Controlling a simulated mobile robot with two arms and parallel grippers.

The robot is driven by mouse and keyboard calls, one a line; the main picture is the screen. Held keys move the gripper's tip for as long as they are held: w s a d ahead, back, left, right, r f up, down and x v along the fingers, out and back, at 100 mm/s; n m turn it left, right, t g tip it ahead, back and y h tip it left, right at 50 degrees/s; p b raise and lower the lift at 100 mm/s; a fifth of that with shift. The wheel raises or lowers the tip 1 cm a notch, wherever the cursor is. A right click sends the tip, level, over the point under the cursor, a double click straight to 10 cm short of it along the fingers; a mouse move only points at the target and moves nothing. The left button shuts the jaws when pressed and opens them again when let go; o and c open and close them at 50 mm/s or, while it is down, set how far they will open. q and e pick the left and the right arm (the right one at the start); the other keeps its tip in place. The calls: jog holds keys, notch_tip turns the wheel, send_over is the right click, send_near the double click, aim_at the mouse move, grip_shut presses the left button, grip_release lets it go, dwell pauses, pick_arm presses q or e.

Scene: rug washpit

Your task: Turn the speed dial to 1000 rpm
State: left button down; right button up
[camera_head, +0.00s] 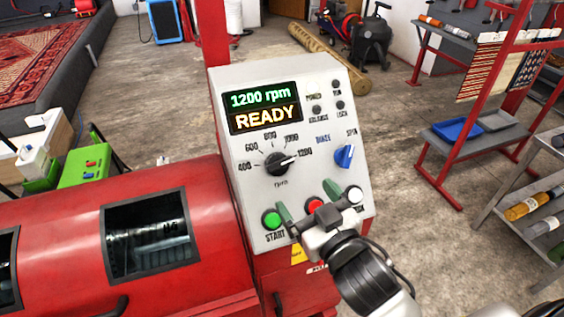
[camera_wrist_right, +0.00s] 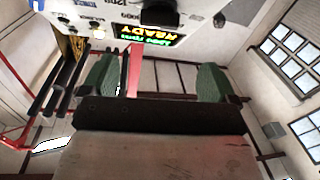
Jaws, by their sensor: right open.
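The speed dial (camera_head: 277,163) is a black round knob on the grey sloped control panel (camera_head: 345,115). Its pointer is turned to the right, toward the 1200 mark, with 1000 above it on the scale. The display (camera_head: 263,107) reads 1200 rpm and READY; it also shows upside down in the right wrist view (camera_wrist_right: 146,34). My right gripper (camera_head: 309,202) is open and empty, with its green fingers apart, below and right of the dial near the button row. Both fingers also show in the right wrist view (camera_wrist_right: 156,80). My left gripper is not in view.
A blue selector knob (camera_head: 344,156) sits right of the dial. The green start button (camera_head: 271,219) and a red button (camera_head: 315,205) are close to my right fingers. The red machine drum (camera_head: 60,245) lies left. A red rack (camera_head: 460,150) stands right, beyond open floor.

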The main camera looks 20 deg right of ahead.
aim_at(280, 163)
jog(key=w, duration=0.3)
jog(key=w+p, duration=0.1)
jog(key=w, duration=0.2)
jog(key=w+a+p, duration=0.1)
jog(key=w, duration=0.1)
jog(key=shift+w+a, duration=0.1)
jog(key=shift+w, duration=0.3)
jog(key=shift+w+a, duration=0.1)
jog(key=shift+w, duration=0.7)
jog(key=shift+c, duration=0.3)
